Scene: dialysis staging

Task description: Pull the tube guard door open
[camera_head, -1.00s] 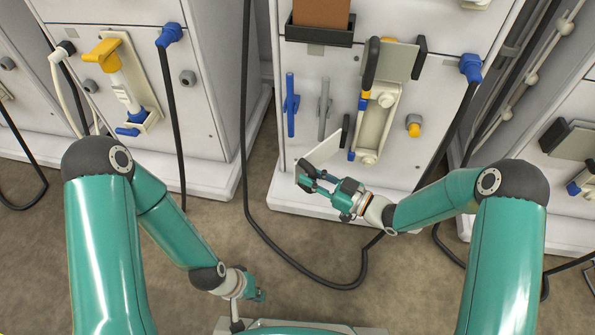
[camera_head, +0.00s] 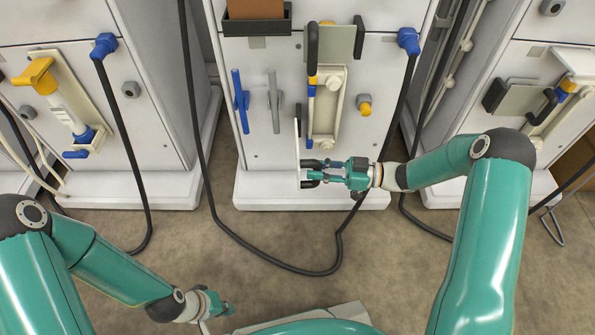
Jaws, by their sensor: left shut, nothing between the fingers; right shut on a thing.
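A thin pale panel (camera_head: 298,148), which looks like the tube guard door, stands out from the front of the middle machine, nearly edge-on to me. It is left of the pale tube channel (camera_head: 327,115). My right gripper (camera_head: 305,178) comes in from the right and is shut at the lower end of this panel. The exact grip is partly hidden by the dark fingers. My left gripper (camera_head: 226,309) is low, over the floor, shut and empty, far from the door.
A grey plate (camera_head: 333,41) with black bars sits above the channel. Blue (camera_head: 240,102) and grey (camera_head: 273,102) levers stand left of the panel. A black hose (camera_head: 290,267) loops over the floor before the middle machine. Other machines flank it; the nearby floor is otherwise open.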

